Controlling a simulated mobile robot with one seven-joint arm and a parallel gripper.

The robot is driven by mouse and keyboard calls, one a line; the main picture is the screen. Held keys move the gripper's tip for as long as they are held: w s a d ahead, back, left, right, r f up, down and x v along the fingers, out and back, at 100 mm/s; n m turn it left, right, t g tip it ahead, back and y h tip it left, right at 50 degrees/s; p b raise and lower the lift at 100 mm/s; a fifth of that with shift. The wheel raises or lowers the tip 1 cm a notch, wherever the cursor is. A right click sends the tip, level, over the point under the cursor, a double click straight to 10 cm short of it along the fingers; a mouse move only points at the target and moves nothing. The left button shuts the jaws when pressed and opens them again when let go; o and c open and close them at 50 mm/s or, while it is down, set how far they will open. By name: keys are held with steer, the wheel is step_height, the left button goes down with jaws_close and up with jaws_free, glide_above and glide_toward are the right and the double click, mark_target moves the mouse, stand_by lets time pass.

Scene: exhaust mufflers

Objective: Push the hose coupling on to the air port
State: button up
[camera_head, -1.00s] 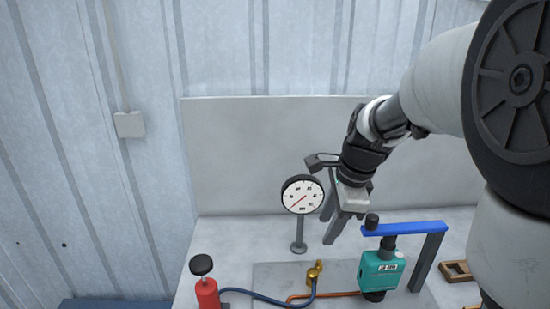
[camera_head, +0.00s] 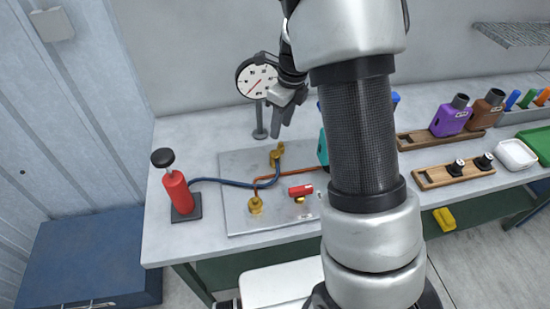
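A blue hose (camera_head: 225,182) runs from a red hand pump (camera_head: 177,190) to a brass fitting (camera_head: 277,154), which appears to be the hose coupling, at the back of a grey plate (camera_head: 238,170). A brass port (camera_head: 255,206) at the plate's front left has a copper pipe running from it to the right. Which brass part is the air port I cannot tell. My gripper (camera_head: 281,122) hangs above and behind the brass fitting, apart from it. Its fingers look apart and empty. The teal muffler (camera_head: 322,148) is mostly hidden behind my arm.
A pressure gauge (camera_head: 257,78) stands on a post just left of my gripper. A red-handled valve (camera_head: 300,191) sits on the plate. Wooden holders (camera_head: 455,176), purple (camera_head: 450,118) and brown mufflers (camera_head: 487,108) are at the right. A blue cabinet (camera_head: 85,260) stands at lower left.

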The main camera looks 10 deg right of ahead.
mark_target(275, 153)
steer(key=f, duration=0.6)
steer(key=w+a+f, duration=0.1)
steer(key=f, duration=0.1)
steer(key=shift+f, duration=0.4)
steer(key=f, duration=0.5)
steer(key=shift+w+a+f, duration=0.1)
steer(key=shift+w+a, duration=0.1)
steer(key=shift+a, duration=0.1)
steer(key=c, duration=0.7)
